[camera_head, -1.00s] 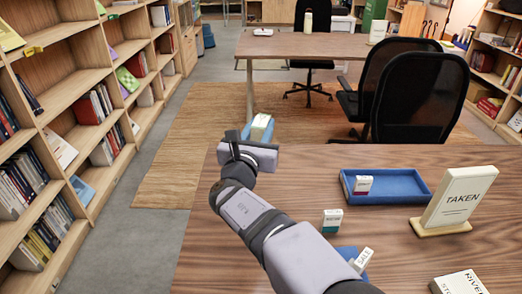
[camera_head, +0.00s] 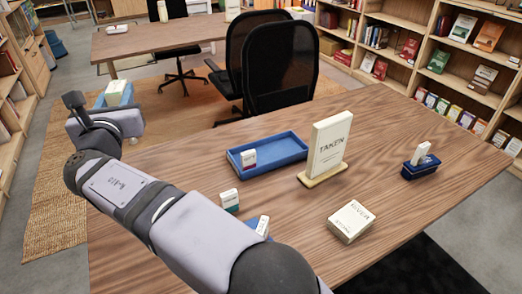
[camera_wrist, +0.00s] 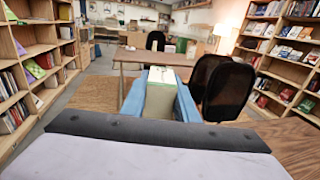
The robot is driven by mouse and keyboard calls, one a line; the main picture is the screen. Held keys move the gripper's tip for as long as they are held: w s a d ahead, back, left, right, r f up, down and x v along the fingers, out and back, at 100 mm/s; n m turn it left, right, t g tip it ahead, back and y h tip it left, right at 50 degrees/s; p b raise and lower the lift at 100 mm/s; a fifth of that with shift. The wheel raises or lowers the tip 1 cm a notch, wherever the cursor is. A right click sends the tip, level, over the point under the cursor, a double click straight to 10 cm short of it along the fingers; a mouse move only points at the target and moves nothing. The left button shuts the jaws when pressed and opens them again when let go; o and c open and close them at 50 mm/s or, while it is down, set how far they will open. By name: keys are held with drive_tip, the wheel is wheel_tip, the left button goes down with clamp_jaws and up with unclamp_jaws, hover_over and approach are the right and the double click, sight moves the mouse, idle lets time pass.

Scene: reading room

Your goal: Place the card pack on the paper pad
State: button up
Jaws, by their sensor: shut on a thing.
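My gripper (camera_head: 116,97) is shut on a pale box with a green part, which I take for the card pack (camera_head: 115,87). It is held in the air past the left back corner of the near table. In the wrist view the card pack (camera_wrist: 160,96) sits between the two blue fingers, its lower part hidden by my wrist. A thick cream block with lettering (camera_head: 350,221) lies flat at the front right of the table. It may be the paper pad, but I cannot tell for sure.
A blue tray (camera_head: 291,157) holds a small white box. A TAKEN sign (camera_head: 327,147) stands beside it. A green-bottomed box (camera_head: 229,200), a tilted box (camera_head: 262,225) and a blue holder with a white box (camera_head: 421,172) also stand on the table (camera_head: 400,130). Black chairs (camera_head: 279,70) stand behind.

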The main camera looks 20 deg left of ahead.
sight(115, 86)
wheel_tip(115, 86, up, 3)
drive_tip(key=shift+r, duration=0.2)
drive_tip(key=shift+w+r, duration=0.1)
drive_tip(key=shift+r, duration=0.75)
drive_tip(key=w+d+m+t+h+p, duration=0.1)
drive_tip(key=w+d+m+h+p, duration=0.4)
drive_tip(key=d, duration=0.7)
drive_tip(key=w+d+m+t+h+p, duration=0.1)
drive_tip(key=w+d+t+h+p, duration=0.15)
drive_tip(key=w+d, duration=0.65)
drive_tip(key=s+d+m+g+h+p, duration=0.1)
drive_tip(key=s+d+m+h+p, duration=0.2)
drive_tip(key=d, duration=1.4)
drive_tip(key=s+d+m+g+h+p, duration=0.15)
drive_tip(key=s+d+h+p, duration=0.35)
drive_tip(key=d, duration=1.2)
drive_tip(key=shift+h, duration=0.45)
drive_tip(key=shift+w+f+b, duration=0.15)
drive_tip(key=shift+f+b, duration=0.1)
drive_tip(key=shift+f, duration=4.7)
drive_tip(key=shift+w+f+b, duration=0.15)
drive_tip(key=shift+f+b, duration=0.1)
drive_tip(key=shift+f, duration=4.65)
drive_tip(key=shift+w+f+b, duration=0.15)
drive_tip(key=shift+f+b, duration=0.1)
drive_tip(key=shift+f, duration=4.7)
